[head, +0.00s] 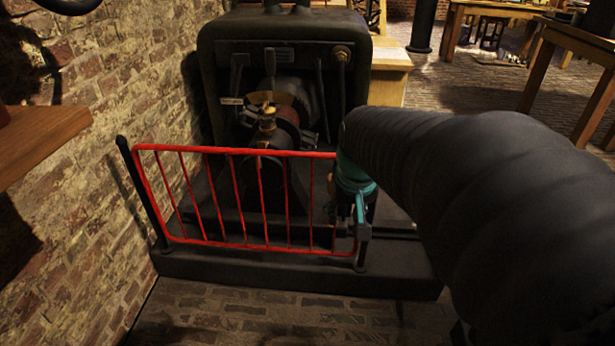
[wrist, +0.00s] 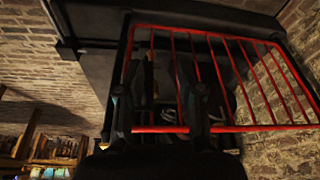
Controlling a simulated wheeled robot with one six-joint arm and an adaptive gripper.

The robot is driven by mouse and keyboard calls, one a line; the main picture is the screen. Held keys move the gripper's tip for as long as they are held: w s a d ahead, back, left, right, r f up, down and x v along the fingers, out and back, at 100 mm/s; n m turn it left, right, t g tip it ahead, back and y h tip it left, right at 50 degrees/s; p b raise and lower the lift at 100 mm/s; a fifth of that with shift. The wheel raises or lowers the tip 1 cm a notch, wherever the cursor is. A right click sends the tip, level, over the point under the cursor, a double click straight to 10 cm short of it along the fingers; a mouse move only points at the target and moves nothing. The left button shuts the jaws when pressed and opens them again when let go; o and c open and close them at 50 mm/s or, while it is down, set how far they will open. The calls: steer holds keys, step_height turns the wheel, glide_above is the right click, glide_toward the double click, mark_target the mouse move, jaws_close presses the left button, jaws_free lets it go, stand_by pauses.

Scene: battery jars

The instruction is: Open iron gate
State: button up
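The iron gate (head: 235,153) is a red frame with thin upright bars. It spans the front of a dark machine, from a black post (head: 143,190) at the wall to its right end beside my gripper (head: 360,225). In the wrist view the gate (wrist: 265,127) runs across the middle and right, with its bars behind my fingers. My gripper (wrist: 160,92) has its two dark fingers apart, one on each side of the gate's end bars. Whether either finger touches the gate cannot be told. The gate's latch side is partly hidden by my gripper and arm.
The dark machine (head: 285,35) stands behind the gate on a low dark plinth (head: 285,270). A brick wall (head: 80,215) and a wooden shelf (head: 35,145) are at the left. The brick floor (head: 270,320) in front is clear. Wooden tables (head: 580,38) stand at the far right.

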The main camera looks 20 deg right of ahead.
steer(key=w+d+f+b, duration=0.1)
steer(key=w+d, duration=0.5)
steer(key=w, duration=0.1)
steer(key=t+b, duration=0.1)
steer(key=b, duration=0.1)
glide_above(344, 218)
steer(key=f, duration=1)
steer(key=shift+w+d+f, duration=0.1)
steer(key=shift+w+f, duration=0.05)
steer(key=shift+w, duration=0.1)
jaws_close()
